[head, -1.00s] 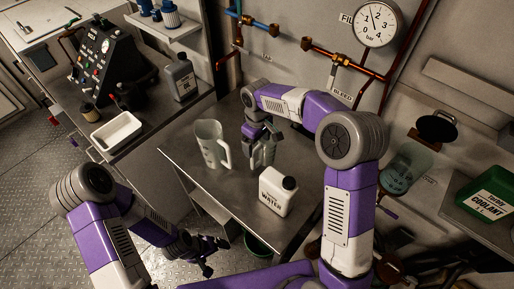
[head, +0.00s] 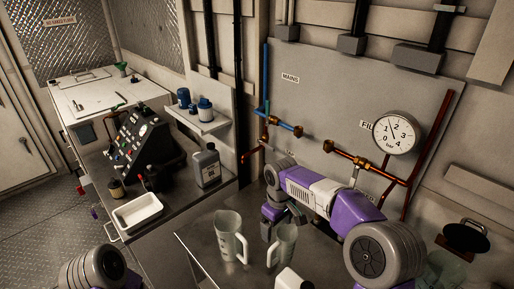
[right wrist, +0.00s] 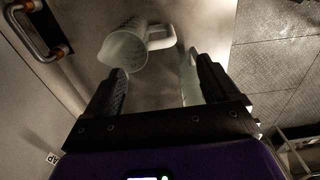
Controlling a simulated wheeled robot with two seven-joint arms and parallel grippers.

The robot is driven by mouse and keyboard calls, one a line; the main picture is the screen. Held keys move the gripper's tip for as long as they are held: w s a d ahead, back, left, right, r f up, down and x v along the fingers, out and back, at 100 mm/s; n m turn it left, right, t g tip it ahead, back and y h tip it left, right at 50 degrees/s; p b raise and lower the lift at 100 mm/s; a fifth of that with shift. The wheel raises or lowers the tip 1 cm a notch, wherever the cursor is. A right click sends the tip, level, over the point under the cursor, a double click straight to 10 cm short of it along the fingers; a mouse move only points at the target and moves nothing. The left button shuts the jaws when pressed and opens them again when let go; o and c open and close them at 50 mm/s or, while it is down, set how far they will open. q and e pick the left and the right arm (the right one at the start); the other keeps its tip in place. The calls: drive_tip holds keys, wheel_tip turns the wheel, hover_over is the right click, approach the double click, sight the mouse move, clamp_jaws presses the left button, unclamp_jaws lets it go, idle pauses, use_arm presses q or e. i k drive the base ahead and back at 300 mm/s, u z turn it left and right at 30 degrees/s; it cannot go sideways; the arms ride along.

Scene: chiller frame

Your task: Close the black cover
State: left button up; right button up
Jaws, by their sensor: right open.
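The black cover (head: 468,236) is a round black lid at the lower right of the head view. It stands raised, above and behind a pale greenish clear vessel (head: 445,268), which is partly hidden by my right arm. My right gripper (head: 278,222) is over the metal bench, well to the left of the cover, close to a clear jug (head: 284,246). In the right wrist view its two dark fingers (right wrist: 160,90) are apart. A translucent edge shows beside the right finger there. My left gripper is out of view; only a joint of that arm shows.
A second clear jug (head: 229,238) stands left of the gripper and a white bottle (head: 292,279) is in front. Copper pipes and a pressure gauge (head: 395,132) are on the wall behind my right arm. A white tray (head: 138,212) and grey bottle (head: 207,166) stand left.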

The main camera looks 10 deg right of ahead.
sight(464, 239)
drive_tip(key=k, duration=1.05)
